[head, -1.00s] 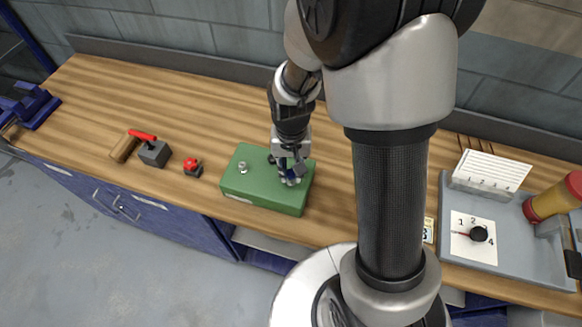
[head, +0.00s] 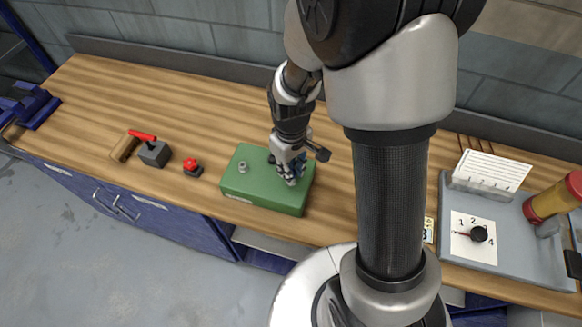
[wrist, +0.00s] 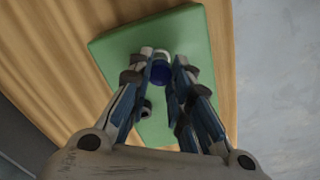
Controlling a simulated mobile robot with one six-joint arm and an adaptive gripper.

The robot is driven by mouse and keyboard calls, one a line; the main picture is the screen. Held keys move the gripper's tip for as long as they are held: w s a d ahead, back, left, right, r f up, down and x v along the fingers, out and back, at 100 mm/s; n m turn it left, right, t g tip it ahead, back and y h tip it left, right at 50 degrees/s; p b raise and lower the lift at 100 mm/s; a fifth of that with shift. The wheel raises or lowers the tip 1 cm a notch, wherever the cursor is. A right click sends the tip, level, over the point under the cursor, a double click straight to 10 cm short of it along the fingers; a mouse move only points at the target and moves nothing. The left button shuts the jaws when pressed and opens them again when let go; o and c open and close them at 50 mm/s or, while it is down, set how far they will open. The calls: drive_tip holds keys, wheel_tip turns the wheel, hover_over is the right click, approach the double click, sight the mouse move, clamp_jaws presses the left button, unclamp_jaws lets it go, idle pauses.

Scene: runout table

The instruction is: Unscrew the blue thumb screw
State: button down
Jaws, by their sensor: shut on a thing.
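The blue thumb screw (wrist: 160,73) sits on the green block, between my fingertips in the wrist view. My gripper (wrist: 162,62) is shut on it, one finger on each side. In the head view my gripper (head: 291,180) is at the right part of the green block (head: 258,196), and its fingers largely hide the screw there. The green block also shows in the wrist view (wrist: 120,47). A silver fitting (head: 243,167) stands upright on the block's left part, apart from my gripper.
Left of the block are a red knob (head: 191,165) on a dark base and a red-handled lever (head: 152,150). A grey tray (head: 515,250) with a dial (head: 478,234) and a red-and-yellow bottle (head: 553,198) is at the right. The bench (head: 225,120) behind the block is clear.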

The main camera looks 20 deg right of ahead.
drive_tip(key=shift+n, duration=0.3)
drive_tip(key=n, duration=0.3)
drive_tip(key=c, duration=1.5)
unclamp_jaws()
drive_tip(key=shift+r+p, duration=2.35)
drive_tip(key=shift+r, duration=0.65)
